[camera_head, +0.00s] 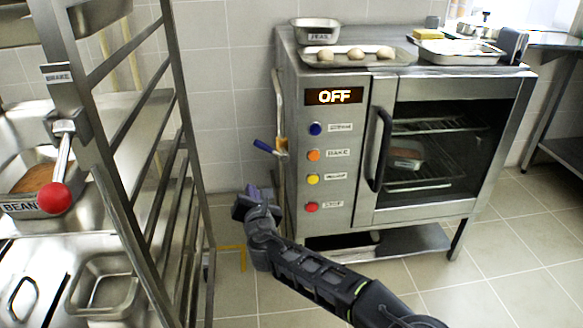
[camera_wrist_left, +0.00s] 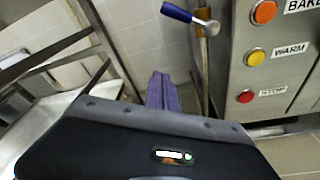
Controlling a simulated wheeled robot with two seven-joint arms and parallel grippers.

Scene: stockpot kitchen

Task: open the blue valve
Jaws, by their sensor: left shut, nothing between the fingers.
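The blue valve is a lever handle (camera_head: 265,147) on a brass-coloured fitting on a pipe at the oven's left side. Its blue grip points left, away from the oven. In the left wrist view the blue lever (camera_wrist_left: 177,12) is at the top, ahead of the fingers and a little right. My left gripper (camera_head: 249,196) is below and slightly left of the lever in the head view, apart from it. Its purple fingers (camera_wrist_left: 162,92) are shut and empty. My right gripper is in neither view.
The steel oven (camera_head: 340,190) shows "OFF" and has several coloured buttons. A metal rack (camera_head: 182,110) stands left, with a red-knobbed brake lever (camera_head: 55,197). The gap between rack and oven holds the pipe and my gripper. Trays and a tin sit on the oven.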

